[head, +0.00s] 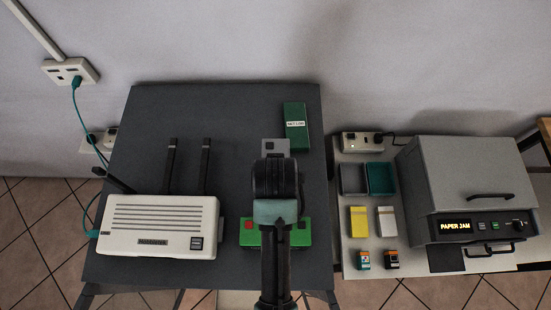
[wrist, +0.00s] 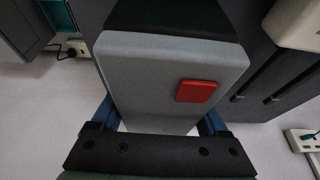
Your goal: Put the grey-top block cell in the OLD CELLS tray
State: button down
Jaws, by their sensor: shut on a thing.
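My gripper (wrist: 157,122) is shut on a block with a grey top and a red square patch, which I take to be the grey-top block cell (wrist: 135,75). Its blue fingers show at both sides of the block in the wrist view. In the head view the grey block (head: 282,147) shows just beyond my wrist, over the dark table; its height above the table is unclear. Two open trays, one grey (head: 352,180) and one teal (head: 381,179), stand on the right-hand table. I cannot read a label on either, so I cannot tell which is OLD CELLS.
A white router (head: 158,228) with antennas stands left on the dark table (head: 235,105). A green device (head: 250,236) lies partly under my arm; a green labelled box (head: 296,128) lies behind. A printer (head: 465,185), yellow block (head: 359,222), pale block (head: 386,224) and small cells (head: 363,260) occupy the right-hand table.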

jog(key=shift+w+f+p, duration=0.15)
jog(key=shift+f+p, duration=0.15)
jog(key=shift+f, duration=2.4)
jog(key=shift+f, duration=0.1)
jog(key=shift+c, duration=1.5)
grip_release()
jog(key=shift+f, duration=0.25)
jog(key=o, duration=0.3)
jog(key=shift+s, duration=0.2)
jog(key=shift+r, duration=0.1)
